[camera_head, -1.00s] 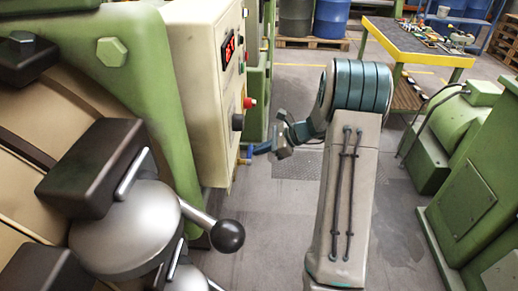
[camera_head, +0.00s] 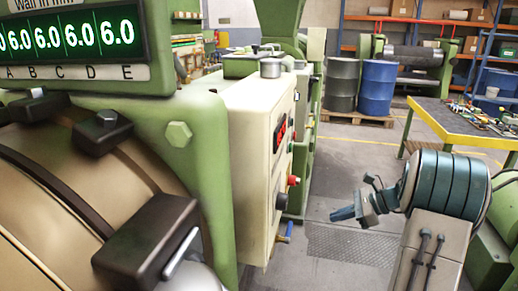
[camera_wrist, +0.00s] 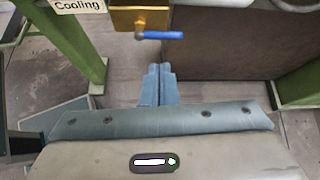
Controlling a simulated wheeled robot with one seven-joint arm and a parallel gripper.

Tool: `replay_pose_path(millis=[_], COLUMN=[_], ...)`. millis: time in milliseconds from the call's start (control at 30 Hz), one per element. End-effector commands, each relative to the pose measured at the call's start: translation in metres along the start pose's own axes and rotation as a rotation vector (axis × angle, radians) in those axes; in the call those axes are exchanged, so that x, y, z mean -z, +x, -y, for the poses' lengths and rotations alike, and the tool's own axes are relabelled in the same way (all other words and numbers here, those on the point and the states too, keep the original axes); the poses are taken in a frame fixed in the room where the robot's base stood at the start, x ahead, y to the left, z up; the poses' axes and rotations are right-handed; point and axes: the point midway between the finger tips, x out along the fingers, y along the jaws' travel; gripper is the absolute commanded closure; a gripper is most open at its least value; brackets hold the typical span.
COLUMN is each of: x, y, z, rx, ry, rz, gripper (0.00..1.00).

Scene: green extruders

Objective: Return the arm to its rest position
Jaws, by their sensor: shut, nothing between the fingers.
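My gripper (camera_head: 345,214) is at the lower right of the head view, at the end of my bent arm. It points left toward the cream control box (camera_head: 258,165) and is apart from it, over open floor. In the wrist view my gripper (camera_wrist: 160,70) shows with its two blue-grey fingers together and nothing between them. A valve with a blue handle (camera_wrist: 160,35) on a brass-coloured block (camera_wrist: 140,17) lies ahead of the fingertips, with a gap between.
A green extruder (camera_head: 190,130) with a display stands at the left. A yellow-edged table (camera_head: 450,125) with small parts is at the right. Blue (camera_head: 377,88) and dark drums (camera_head: 342,85) stand on a pallet behind. Floor (camera_head: 345,165) between is clear.

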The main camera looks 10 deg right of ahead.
Motion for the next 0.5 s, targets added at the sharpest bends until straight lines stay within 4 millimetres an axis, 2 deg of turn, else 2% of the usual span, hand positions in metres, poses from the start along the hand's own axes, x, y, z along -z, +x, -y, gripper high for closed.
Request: replay_pose_path(millis=[167, 300, 500], x=[-0.037, -0.068, -0.095], y=[0.015, 0.026, 0.032], z=[-0.036, -0.081, -0.146], rx=[-0.09, -0.194, -0.345], ry=[-0.185, -0.41, -0.75], rz=[-0.105, -0.22, -0.366], gripper=[1.0, 1.0, 1.0])
